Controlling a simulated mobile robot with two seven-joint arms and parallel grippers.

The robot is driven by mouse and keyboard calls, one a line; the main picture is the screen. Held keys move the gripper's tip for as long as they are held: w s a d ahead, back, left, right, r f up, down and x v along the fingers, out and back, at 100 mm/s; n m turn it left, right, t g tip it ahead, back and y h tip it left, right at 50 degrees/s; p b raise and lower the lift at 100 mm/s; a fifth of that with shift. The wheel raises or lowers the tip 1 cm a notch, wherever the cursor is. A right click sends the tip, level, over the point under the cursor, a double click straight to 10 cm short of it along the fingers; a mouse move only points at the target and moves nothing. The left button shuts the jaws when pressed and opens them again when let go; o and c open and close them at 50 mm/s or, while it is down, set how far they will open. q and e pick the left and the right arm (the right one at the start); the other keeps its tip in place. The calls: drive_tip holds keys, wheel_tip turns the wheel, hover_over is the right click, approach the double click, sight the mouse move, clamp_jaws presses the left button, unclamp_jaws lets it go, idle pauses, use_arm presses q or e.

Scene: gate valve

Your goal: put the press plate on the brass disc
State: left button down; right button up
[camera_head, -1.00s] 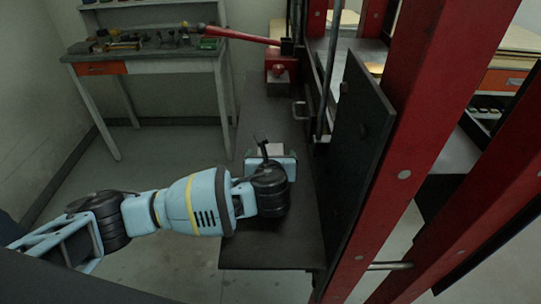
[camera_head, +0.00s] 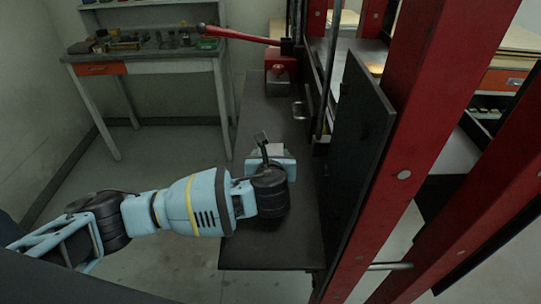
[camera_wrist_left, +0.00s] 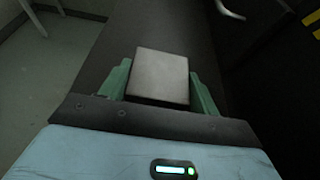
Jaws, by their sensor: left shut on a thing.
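The press plate, a grey square block, shows in the left wrist view (camera_wrist_left: 160,76) between the two green fingers of my left gripper (camera_wrist_left: 160,92). The fingers are shut on its left and right sides. In the head view my left gripper (camera_head: 270,157) is over the dark bench beside the red press frame, and the plate (camera_head: 275,149) shows as a small pale patch, partly hidden by the wrist. I cannot make out the brass disc in either view. My right gripper is not in view.
The dark bench top (camera_head: 265,120) is clear around the gripper. A red jack with a long red handle (camera_head: 243,36) stands at its far end. A black upright panel (camera_head: 357,150) and red posts (camera_head: 430,130) stand close on the right. A side table (camera_head: 150,53) holds small items.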

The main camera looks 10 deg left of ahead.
use_arm(q)
drive_tip(key=shift+r, duration=0.25)
drive_tip(key=shift+w+r, duration=0.1)
drive_tip(key=shift+r, duration=0.45)
wheel_tip(320, 180, up, 3)
drive_tip(key=shift+f, duration=0.2)
drive_tip(key=s+a, duration=0.3)
drive_tip(key=a, duration=0.4)
drive_tip(key=s+a+r, duration=0.1)
drive_tip(key=s+a, duration=0.3)
drive_tip(key=a, duration=0.3)
drive_tip(key=shift+s+a, duration=0.15)
drive_tip(key=shift+s, duration=0.05)
drive_tip(key=shift+r, duration=0.1)
drive_tip(key=s+d+r+m+h, duration=0.1)
drive_tip(key=s+d+m+h, duration=0.1)
drive_tip(key=s, duration=0.5)
drive_tip(key=shift+s+d+r+h, duration=0.15)
drive_tip(key=shift+s+d+h, duration=0.2)
drive_tip(key=shift+d, duration=0.5)
